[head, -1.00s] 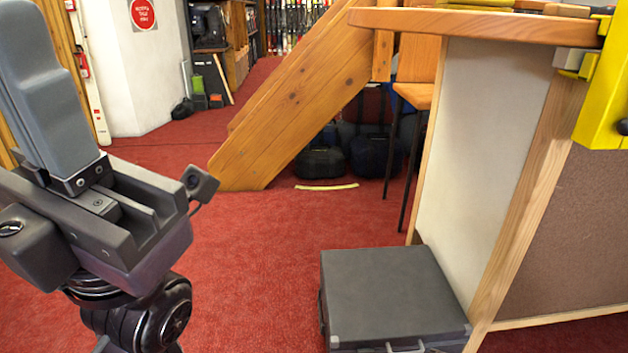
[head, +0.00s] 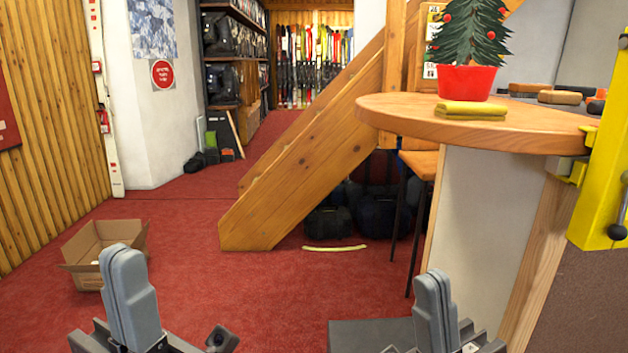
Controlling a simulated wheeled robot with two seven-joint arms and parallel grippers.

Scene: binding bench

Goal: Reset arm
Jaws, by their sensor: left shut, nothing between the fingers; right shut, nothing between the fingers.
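My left gripper (head: 122,260) stands at the bottom left of the head view. Its grey fingers point up and are shut together with nothing between them. My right gripper (head: 433,284) stands at the bottom, right of centre, in front of the dark grey case (head: 368,336). Its fingers also point up, shut and empty. Both grippers are apart from the bench. The lower parts of both are cut off by the picture's edge.
The wooden bench top (head: 400,112) at the right carries a potted small tree (head: 467,82), a folded yellow cloth (head: 471,109) and several brushes or blocks. A yellow clamp (head: 603,180) is at its edge. An open cardboard box (head: 125,236) sits on the red floor.

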